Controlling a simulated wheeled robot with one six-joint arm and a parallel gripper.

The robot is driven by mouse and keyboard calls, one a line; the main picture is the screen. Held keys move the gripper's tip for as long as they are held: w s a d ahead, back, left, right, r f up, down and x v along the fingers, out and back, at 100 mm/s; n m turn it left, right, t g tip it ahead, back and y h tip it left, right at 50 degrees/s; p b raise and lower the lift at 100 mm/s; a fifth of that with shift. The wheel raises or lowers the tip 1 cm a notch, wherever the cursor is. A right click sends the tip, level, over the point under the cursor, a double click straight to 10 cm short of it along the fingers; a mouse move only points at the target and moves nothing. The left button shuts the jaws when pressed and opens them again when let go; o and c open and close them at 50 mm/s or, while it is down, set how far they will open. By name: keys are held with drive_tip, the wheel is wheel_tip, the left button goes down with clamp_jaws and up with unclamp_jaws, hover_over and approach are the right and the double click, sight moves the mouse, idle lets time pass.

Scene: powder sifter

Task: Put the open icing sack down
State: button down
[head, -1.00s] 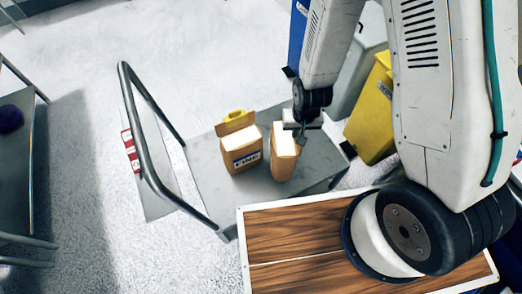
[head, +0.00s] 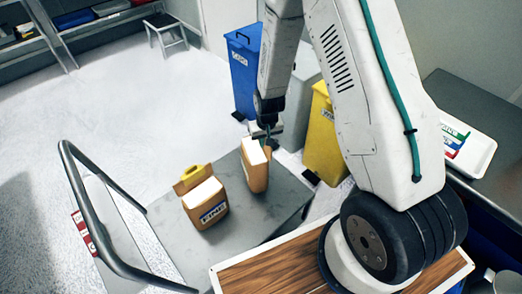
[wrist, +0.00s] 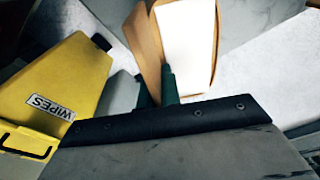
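An open brown sack (head: 254,172) with a white top is at the trolley (head: 290,196), to the right of and behind another sack. My gripper (head: 264,138) is at its upper edge. In the wrist view, the dark green fingers (wrist: 157,92) are shut on the brown wall of the open sack (wrist: 190,45), with its white inside facing up. The sack looks upright or slightly tilted. I cannot tell whether its bottom touches the trolley top. The second brown sack (head: 208,208) reads FINE, has a white top and a yellow piece at its raised flap, and stands on the trolley.
The trolley's grey handle (head: 70,185) rises at the left. A yellow WIPES bin (head: 324,140) and a blue bin (head: 243,75) stand behind the trolley. A wooden-topped surface (head: 270,275) is in front. Bare trolley top shows around the sacks.

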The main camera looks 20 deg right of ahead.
drive_tip(key=shift+w+d, duration=0.15)
drive_tip(key=shift+w, duration=0.05)
drive_tip(key=shift+f, duration=1.9)
drive_tip(key=c, duration=1.6)
unclamp_jaws()
